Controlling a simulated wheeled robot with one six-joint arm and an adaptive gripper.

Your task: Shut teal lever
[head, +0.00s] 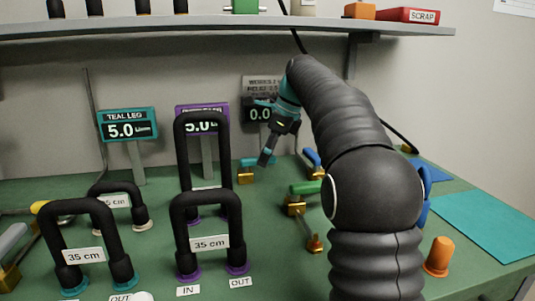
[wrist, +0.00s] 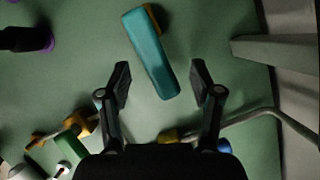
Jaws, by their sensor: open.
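The teal lever (head: 251,162) sits on a brass valve body (head: 245,177) on the green bench, below the displays. In the wrist view the teal lever (wrist: 150,54) is a long bar, slightly slanted, with brass showing at its upper end. My gripper (head: 266,160) points down beside the lever in the head view. In the wrist view my gripper (wrist: 161,78) is open and empty. The lever's near end lies between the spread fingertips, with gaps on both sides. I cannot tell its height above the lever.
A green-handled valve (head: 306,187) and a blue-handled one (head: 312,157) stand to the right. Black hose loops (head: 206,200) rise at left. The Teal Leg display (head: 128,125) reads 5.0. A shelf (head: 220,27) overhangs the back.

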